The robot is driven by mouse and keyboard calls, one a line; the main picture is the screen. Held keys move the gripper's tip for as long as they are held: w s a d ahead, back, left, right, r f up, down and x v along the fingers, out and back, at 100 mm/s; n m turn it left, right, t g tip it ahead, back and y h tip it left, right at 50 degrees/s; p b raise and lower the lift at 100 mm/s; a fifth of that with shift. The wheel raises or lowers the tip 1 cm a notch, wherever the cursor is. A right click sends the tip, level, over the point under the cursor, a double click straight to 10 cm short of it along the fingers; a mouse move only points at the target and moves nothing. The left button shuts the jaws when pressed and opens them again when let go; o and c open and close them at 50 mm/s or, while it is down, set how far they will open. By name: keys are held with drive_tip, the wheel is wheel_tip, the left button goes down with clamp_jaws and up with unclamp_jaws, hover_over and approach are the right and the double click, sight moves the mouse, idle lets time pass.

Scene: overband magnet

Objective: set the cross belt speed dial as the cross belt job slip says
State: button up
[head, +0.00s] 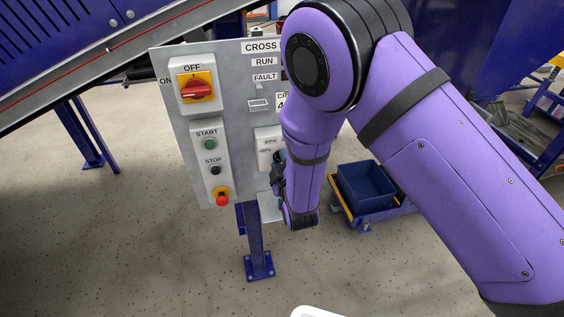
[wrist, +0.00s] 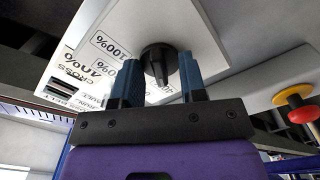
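The cross belt speed dial (wrist: 160,62) is a black knob on a pale plate in the wrist view. My gripper (wrist: 160,76) is open, with one blue finger on each side of the knob; I cannot tell whether they touch its base. The knob's setting is not readable. In the head view the dial plate (head: 266,140) shows 60% and 40% marks, and my arm hides most of the dial. The job slip (head: 281,101) is mostly covered there, with "CR" and a "4" showing. In the wrist view, large tilted print seems to read 40%.
The grey panel (head: 235,75) also carries a red rotary switch (head: 196,89), START (head: 210,144) and STOP (head: 215,170) buttons, and a red emergency stop (head: 222,200). Open floor lies in front.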

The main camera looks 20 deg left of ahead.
drive_tip(key=v, duration=1)
drive_tip(key=shift+s+d, duration=0.25)
